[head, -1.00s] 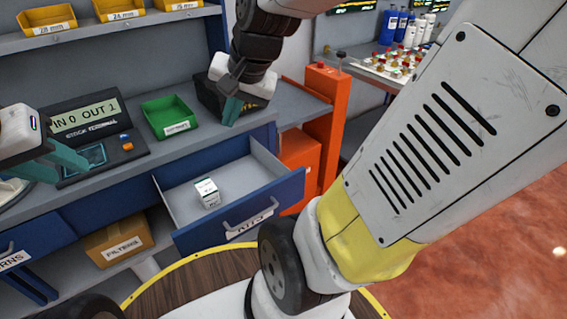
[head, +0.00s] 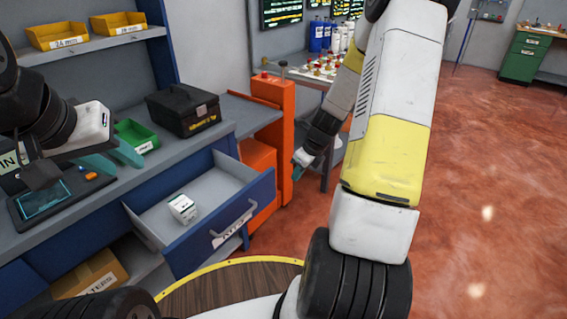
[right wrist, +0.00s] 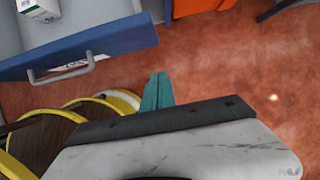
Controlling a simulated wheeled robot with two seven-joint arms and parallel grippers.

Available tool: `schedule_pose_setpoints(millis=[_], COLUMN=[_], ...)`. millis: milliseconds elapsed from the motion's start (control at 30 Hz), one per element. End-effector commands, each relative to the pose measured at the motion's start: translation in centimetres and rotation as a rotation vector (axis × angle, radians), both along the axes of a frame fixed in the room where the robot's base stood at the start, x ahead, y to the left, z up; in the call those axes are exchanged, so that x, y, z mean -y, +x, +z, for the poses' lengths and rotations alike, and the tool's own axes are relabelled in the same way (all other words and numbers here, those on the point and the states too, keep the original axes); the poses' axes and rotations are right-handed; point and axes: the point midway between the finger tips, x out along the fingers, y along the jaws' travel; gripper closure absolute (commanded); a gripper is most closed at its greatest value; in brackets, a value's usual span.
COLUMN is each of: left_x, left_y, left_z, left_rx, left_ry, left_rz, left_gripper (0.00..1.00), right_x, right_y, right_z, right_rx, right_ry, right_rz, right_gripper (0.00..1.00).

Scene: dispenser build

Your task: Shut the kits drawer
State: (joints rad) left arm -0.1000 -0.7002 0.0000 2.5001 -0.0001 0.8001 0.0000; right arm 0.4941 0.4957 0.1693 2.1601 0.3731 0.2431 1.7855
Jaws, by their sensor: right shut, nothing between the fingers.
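The kits drawer (head: 262,187) is pulled out from under the blue-fronted counter, with its handle and label on the front. A small white box (head: 183,208) lies inside it. The drawer front (right wrist: 120,38) and part of the box (right wrist: 38,9) also show in the right wrist view. My right gripper (head: 298,172) is beyond the drawer, to the right of the orange post and apart from the drawer front. Its teal fingers (right wrist: 157,92) are together and empty in the right wrist view. My left gripper (head: 115,158) is over the counter, its teal fingers apart with nothing seen between them.
An orange post (head: 272,130) stands right of the drawer. A black toolbox (head: 183,108), a green bin (head: 136,134) and a stock terminal (head: 50,198) are on the counter. A cardboard box (head: 92,275) is on the low shelf. Red floor is clear at right.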

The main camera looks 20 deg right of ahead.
Motion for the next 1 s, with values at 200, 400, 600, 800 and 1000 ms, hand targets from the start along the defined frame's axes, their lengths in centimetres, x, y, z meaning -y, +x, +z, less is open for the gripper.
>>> schedule_pose_setpoints(millis=[200,400,600,800,1000], left_x=[0.0,0.0,0.0,0.0,0.0], left_y=[0.0,0.0,0.0,0.0,0.0], left_z=[0.0,0.0,0.0,0.0,0.0], left_rx=[0.000,0.000,0.000,0.000,0.000], left_ry=[0.000,0.000,0.000,0.000,0.000], left_rz=[0.000,0.000,0.000,0.000,0.000], left_gripper=[0.64,0.64,0.64,0.64,0.64], right_x=[-1.1,-2.0,-3.7,-4.2,-4.2], right_y=[1.2,2.5,5.0,5.7,5.7], right_z=[-4.4,-8.2,-7.7,-7.7,-7.7], right_rx=[-0.005,-0.003,0.002,0.001,0.001], right_ry=[0.003,0.003,-0.002,-0.002,-0.001], right_rz=[0.002,0.004,0.006,0.005,0.004], right_gripper=[1.00,1.00,1.00,1.00,1.00])
